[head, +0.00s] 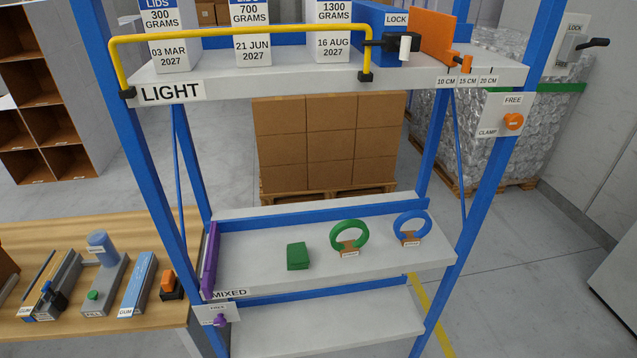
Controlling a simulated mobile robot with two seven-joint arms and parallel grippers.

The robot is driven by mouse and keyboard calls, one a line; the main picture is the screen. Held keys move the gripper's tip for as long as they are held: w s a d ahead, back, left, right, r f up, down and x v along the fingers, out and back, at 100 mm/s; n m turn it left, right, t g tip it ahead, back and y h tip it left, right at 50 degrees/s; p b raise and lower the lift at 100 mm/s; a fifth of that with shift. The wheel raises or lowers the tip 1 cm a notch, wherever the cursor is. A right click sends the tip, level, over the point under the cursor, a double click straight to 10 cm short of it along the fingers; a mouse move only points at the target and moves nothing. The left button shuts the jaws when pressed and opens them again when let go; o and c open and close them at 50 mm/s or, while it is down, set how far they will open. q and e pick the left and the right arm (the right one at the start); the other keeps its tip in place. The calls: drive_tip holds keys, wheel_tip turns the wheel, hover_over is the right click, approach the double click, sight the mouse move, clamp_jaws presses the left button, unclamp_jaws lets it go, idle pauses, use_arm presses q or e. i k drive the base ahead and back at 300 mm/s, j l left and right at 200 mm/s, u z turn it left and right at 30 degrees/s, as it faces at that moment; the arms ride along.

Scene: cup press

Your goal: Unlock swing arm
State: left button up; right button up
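A yellow swing arm (240,33) runs across the front of the top shelf, in front of the lids boxes. Its left end bends down to a black fitting (127,93) at the shelf's left corner, and its right end bends down to another black fitting (365,77). Right of that end, a black lock with a pale handle (404,47) sits in front of a blue block marked LOCK (396,19). The handle hangs downward, and a black piece reaches from the lock to the yellow bar. Whether it is latched cannot be told. Neither gripper is in view.
An orange plate (434,36) stands on the top shelf right of the lock. An orange knob (513,121) sits on the FREE/CLAMP plate. The middle shelf (262,279) holds a green block and two rings. A wooden table (120,328) with several devices stands at left.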

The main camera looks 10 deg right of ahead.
sight(597, 42)
drive_tip(key=z, duration=1.5)
